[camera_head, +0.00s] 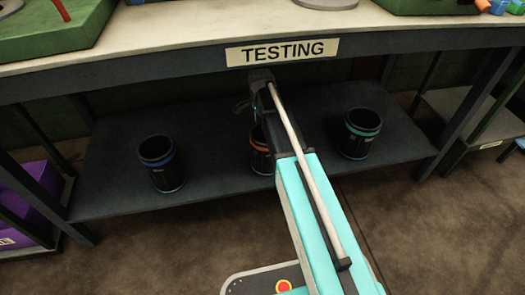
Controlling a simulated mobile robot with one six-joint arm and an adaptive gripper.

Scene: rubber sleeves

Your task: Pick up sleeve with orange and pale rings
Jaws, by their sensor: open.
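The sleeve with an orange ring (261,163) stands upright on the dark lower shelf (215,195), at its middle. It is a black cylinder, and my arm hides much of its right side and top. The orange ring shows near its upper part; a pale ring cannot be made out clearly. My gripper (243,106) is at the far end of my turquoise arm, just above and behind the sleeve's top in the picture. Its fingers are small, dark and partly hidden, and I see nothing held in them.
A black sleeve with blue rings (161,172) stands to the left. The table edge with a TESTING sign (282,52) overhangs the shelf. Purple crates (30,205) sit at far left. Shelf space between the sleeves is clear.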

